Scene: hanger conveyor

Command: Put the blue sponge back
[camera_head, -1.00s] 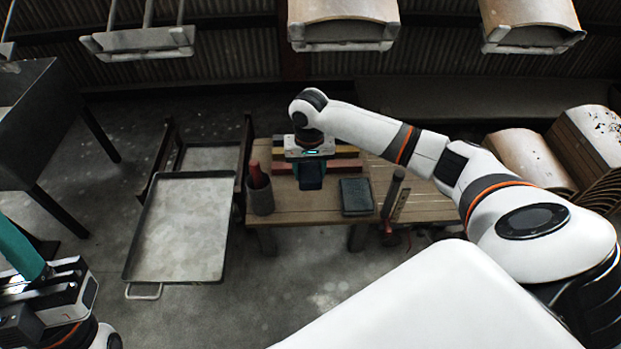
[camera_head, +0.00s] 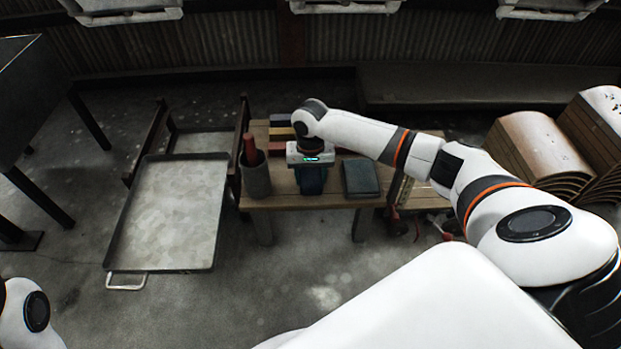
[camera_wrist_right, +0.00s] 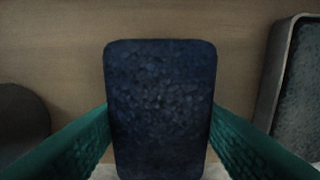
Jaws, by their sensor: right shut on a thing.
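The blue sponge (camera_wrist_right: 160,110) stands out dark blue in the middle of the wrist view. The teal fingers of my right gripper (camera_wrist_right: 160,135) press on its left and right sides. In the head view the sponge (camera_head: 311,182) shows below the right gripper (camera_head: 310,168), over the front of the wooden table (camera_head: 290,202). I cannot tell whether the sponge touches the tabletop. My left gripper is out of the head view; only a white part of my left arm shows at the lower left.
A dark rectangular block or tray (camera_head: 361,179) lies just right of the sponge. A grey cup (camera_head: 256,178) with a red-handled thing stands to the left. Coloured bars (camera_head: 281,134) lie behind. A metal tray (camera_head: 170,215) stands left of the table. Curved wooden panels (camera_head: 535,150) stand right.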

